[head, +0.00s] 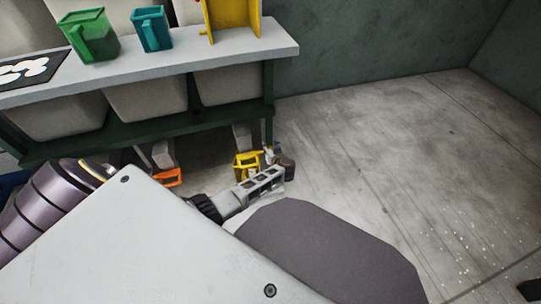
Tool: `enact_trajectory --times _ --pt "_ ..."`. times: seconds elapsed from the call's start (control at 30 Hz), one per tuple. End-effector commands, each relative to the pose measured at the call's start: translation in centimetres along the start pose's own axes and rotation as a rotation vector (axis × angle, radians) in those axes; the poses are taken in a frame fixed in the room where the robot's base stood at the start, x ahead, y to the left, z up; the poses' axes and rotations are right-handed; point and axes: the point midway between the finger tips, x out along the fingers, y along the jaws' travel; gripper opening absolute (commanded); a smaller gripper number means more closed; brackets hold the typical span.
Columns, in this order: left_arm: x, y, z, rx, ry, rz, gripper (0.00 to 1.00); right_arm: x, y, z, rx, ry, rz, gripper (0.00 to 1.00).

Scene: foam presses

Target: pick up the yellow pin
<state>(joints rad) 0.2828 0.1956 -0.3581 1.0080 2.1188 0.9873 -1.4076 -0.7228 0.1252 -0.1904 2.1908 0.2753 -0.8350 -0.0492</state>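I cannot make out a separate yellow pin. A yellow open-framed piece (243,169) is low on the floor by the bench's right end, at the foot of a grey post. My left gripper (277,160) reaches in just right of it, low near the floor. Its fingertips are small and partly merge with a dark brown shape, so I cannot tell how far apart they are or whether anything is between them. My arm hides part of the floor beside the yellow piece. My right gripper is out of view.
A bench (190,60) holds a green jug (93,38), a teal jug (152,30) and a yellow stand (232,18). Pale bins (145,98) hang below it. An orange framed piece (168,178) is on the floor to the left.

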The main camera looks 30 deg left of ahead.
Motion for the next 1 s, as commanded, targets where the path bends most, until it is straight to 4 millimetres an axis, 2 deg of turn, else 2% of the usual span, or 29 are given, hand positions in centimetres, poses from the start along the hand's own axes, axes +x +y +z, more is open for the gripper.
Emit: enact_trajectory --times 0.53,0.57,0.83,1.0 --pt "0.20 0.03 -0.05 0.000 0.000 0.001 0.38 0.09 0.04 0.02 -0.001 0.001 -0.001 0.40" --pt "0.21 0.02 -0.05 0.000 0.000 0.001 0.37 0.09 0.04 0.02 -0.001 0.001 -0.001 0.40" --pt "0.20 0.03 -0.04 0.000 0.000 0.001 0.02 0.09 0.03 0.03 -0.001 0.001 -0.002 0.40" --pt "0.20 0.04 -0.06 -0.001 0.000 0.001 0.00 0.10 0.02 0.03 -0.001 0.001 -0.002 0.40"
